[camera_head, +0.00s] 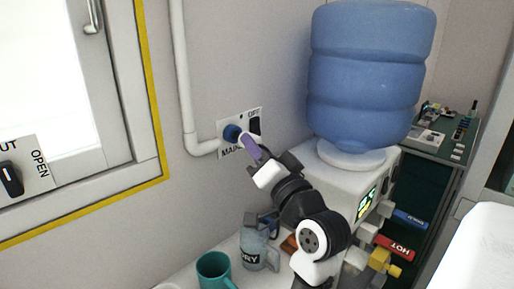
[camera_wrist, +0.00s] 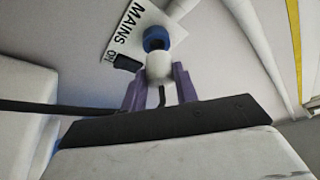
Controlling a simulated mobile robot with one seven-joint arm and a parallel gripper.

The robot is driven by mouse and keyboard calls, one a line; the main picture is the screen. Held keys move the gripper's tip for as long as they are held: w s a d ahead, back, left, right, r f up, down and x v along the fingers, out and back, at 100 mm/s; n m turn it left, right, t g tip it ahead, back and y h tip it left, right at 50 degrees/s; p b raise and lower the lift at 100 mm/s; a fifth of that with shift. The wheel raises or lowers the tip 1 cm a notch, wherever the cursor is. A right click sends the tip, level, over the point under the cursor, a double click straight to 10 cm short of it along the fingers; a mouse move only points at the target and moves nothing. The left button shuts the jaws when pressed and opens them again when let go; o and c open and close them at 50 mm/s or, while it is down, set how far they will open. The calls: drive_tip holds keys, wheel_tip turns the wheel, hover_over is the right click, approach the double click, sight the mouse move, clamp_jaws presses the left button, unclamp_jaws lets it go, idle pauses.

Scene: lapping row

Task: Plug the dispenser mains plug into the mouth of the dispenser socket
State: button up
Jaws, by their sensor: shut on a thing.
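The dispenser socket (camera_head: 232,132) is a blue round mouth on the white MAINS plate on the wall; it also shows in the wrist view (camera_wrist: 155,37). My gripper (camera_head: 252,148), with purple fingers, is just in front of it, to its lower right in the head view. In the wrist view, my gripper (camera_wrist: 160,84) is shut on the white mains plug (camera_wrist: 159,66). The plug's front overlaps the lower edge of the blue mouth; I cannot tell whether it touches or has entered. A short dark cord (camera_wrist: 162,97) leaves the plug's rear.
A dispenser (camera_head: 345,172) with a blue bottle (camera_head: 366,75) stands close right of my arm. A white pipe (camera_head: 184,85) runs left of the plate. A dark switch (camera_head: 255,126) is beside the socket.

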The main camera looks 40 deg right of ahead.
drive_tip(key=shift+w, duration=1.2)
idle(0.5)
drive_tip(key=o, duration=1.1)
drive_tip(key=shift+c, duration=0.2)
drive_tip(key=b+v, duration=0.3)
drive_tip(key=v, duration=1.1)
drive_tip(key=shift+w+f, duration=0.1)
